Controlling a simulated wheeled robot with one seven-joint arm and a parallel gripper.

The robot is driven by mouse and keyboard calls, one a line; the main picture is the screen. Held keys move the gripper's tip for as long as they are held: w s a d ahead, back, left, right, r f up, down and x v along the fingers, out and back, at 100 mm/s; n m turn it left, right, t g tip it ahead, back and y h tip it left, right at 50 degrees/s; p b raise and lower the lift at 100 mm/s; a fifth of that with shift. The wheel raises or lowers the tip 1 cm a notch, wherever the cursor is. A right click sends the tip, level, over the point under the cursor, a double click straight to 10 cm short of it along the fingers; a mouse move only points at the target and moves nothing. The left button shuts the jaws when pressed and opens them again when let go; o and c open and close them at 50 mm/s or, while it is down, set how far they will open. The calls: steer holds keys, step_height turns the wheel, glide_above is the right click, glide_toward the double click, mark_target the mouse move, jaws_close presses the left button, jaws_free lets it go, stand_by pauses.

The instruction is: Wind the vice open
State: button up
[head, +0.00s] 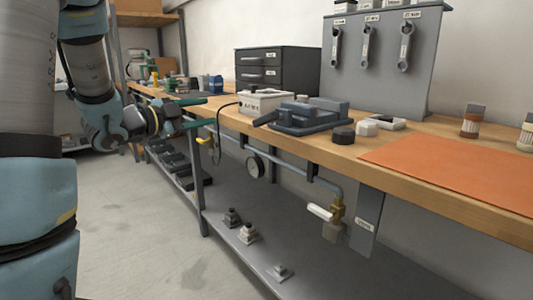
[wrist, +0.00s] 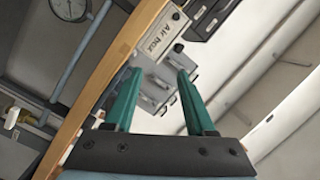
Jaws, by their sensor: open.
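The blue-grey vice (head: 312,116) sits on the wooden bench top in the head view, with a bar-like part sticking out toward the left. I cannot make out its jaw gap or its winding handle clearly. My gripper (head: 214,110) is to the left of the vice, near the bench's front edge and apart from the vice. Its two green fingers are spread with nothing between them; they also show in the wrist view (wrist: 160,74). I cannot identify the vice in the wrist view.
A gauge (head: 255,167) and pipe hang below the bench edge. The floor (head: 140,220) at left is clear.

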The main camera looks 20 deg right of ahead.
mark_target(262, 120)
steer(key=s+d+f+m+g+h+b, duration=0.25)
steer(key=s+m+g+h+b, duration=0.2)
steer(key=s+m+g, duration=0.5)
steer(key=shift+n+g+y, duration=0.25)
steer(key=shift+n, duration=0.2)
steer(key=d, duration=0.3)
steer(key=s+d+r, duration=0.1)
steer(key=d, duration=0.6)
steer(key=shift+s+d+r, duration=0.2)
steer(key=shift+s+r, duration=0.1)
steer(key=shift+r, duration=0.1)
jaws_close()
